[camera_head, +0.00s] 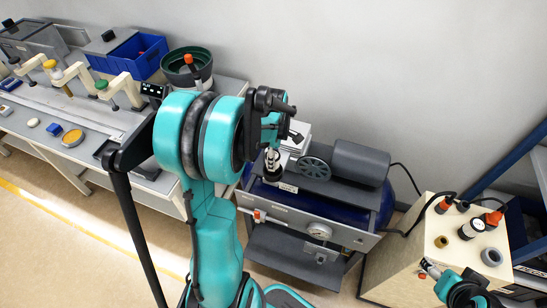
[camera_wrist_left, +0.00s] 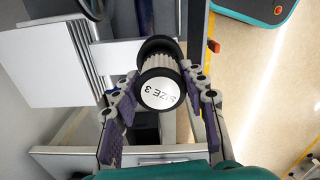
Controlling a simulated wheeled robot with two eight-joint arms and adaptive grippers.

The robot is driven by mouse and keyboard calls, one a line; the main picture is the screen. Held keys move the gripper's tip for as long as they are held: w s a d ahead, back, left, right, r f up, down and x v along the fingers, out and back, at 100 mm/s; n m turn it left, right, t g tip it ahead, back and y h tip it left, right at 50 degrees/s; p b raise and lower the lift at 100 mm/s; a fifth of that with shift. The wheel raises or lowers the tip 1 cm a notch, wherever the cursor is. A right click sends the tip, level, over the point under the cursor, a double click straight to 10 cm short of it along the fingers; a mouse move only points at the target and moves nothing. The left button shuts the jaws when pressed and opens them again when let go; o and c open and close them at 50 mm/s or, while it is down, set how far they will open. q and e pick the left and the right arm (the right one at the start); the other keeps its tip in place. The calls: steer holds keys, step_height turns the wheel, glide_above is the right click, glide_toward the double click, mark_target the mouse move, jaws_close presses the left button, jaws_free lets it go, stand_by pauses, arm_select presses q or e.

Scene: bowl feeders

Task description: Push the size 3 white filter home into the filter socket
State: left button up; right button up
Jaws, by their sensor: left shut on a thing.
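The size 3 white filter (camera_wrist_left: 162,92) shows in the left wrist view with its white end, marked "SIZE 3", facing the camera. It has a dark rim and ribbed pale sides. My left gripper (camera_wrist_left: 158,75) is shut on it, with one finger at each side. A black round part (camera_wrist_left: 158,46) lies directly behind the filter; I cannot tell whether it is the socket or part of the filter. In the head view my left gripper (camera_head: 274,150) is above the left end of the compressor (camera_head: 310,225). My right gripper (camera_head: 430,268) shows partly at the lower right; its jaw opening is unclear.
The compressor's motor housing (camera_head: 359,163) and fan wheel (camera_head: 313,168) stand close right of my left gripper. A bench (camera_head: 85,115) stands left.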

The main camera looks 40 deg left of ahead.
arm_select(q)
steer(key=shift+f+b, duration=0.7)
steer(key=shift+f, duration=0.2)
stand_by(0.4)
steer(key=o, duration=1.6)
steer(key=shift+c, duration=0.2)
steer(key=shift+r, duration=0.15)
steer(key=shift+r+p, duration=2.75)
steer(key=shift+r, duration=0.8)
steer(key=shift+r+p, duration=1.5)
steer(key=shift+r, duration=0.5)
